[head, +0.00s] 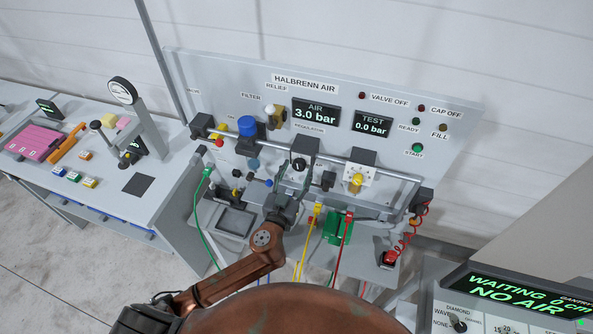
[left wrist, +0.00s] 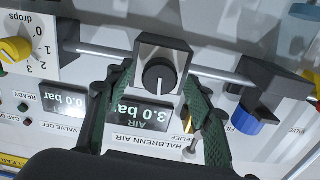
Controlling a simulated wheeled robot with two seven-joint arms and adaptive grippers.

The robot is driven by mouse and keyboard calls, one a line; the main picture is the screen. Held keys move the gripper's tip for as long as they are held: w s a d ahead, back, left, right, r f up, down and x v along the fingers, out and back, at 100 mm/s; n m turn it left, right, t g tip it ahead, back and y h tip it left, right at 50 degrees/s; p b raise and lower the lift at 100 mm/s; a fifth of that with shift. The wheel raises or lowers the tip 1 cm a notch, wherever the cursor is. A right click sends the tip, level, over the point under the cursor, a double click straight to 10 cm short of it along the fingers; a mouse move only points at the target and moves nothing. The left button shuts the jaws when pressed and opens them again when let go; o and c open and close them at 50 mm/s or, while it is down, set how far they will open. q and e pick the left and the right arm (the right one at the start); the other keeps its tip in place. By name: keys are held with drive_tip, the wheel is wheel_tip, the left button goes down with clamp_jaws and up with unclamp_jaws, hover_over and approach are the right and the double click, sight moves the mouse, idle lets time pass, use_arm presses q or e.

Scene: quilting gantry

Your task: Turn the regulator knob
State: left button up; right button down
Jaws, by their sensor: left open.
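The regulator knob (head: 299,164) is a small round black knob with a white mark, on a dark block in the air line below the AIR display, which reads 3.0 bar. It shows large in the left wrist view (left wrist: 159,76), its mark near upright in that picture. My left gripper (head: 292,176) is open in front of the knob. In the left wrist view its two green-padded fingers stand either side of the knob and its block, with gaps visible. I cannot tell how deep the fingertips reach. My right gripper is in neither view.
A blue-topped filter (head: 247,126) is left of the regulator, and a yellow drops knob (head: 356,182) is right. A metal pipe joins them. Red, yellow and green hoses hang below. A screen (head: 525,298) at lower right reads "WAITING" and "NO AIR".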

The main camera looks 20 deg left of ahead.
use_arm(q)
drive_tip(key=shift+c, duration=0.5)
drive_tip(key=c, duration=1.1)
drive_tip(key=shift+o, duration=0.2)
drive_tip(key=shift+m, duration=0.3)
drive_tip(key=m, duration=0.2)
drive_tip(key=shift+m, duration=0.3)
drive_tip(key=m+p, duration=0.1)
drive_tip(key=m, duration=0.2)
drive_tip(key=shift+r+m, duration=0.1)
drive_tip(key=shift+m, duration=0.2)
drive_tip(key=m+p, duration=0.2)
drive_tip(key=m, duration=0.4)
drive_tip(key=shift+m, duration=0.3)
drive_tip(key=m+p, duration=0.2)
drive_tip(key=m, duration=0.4)
drive_tip(key=shift+p, duration=0.4)
drive_tip(key=shift+m, duration=0.3)
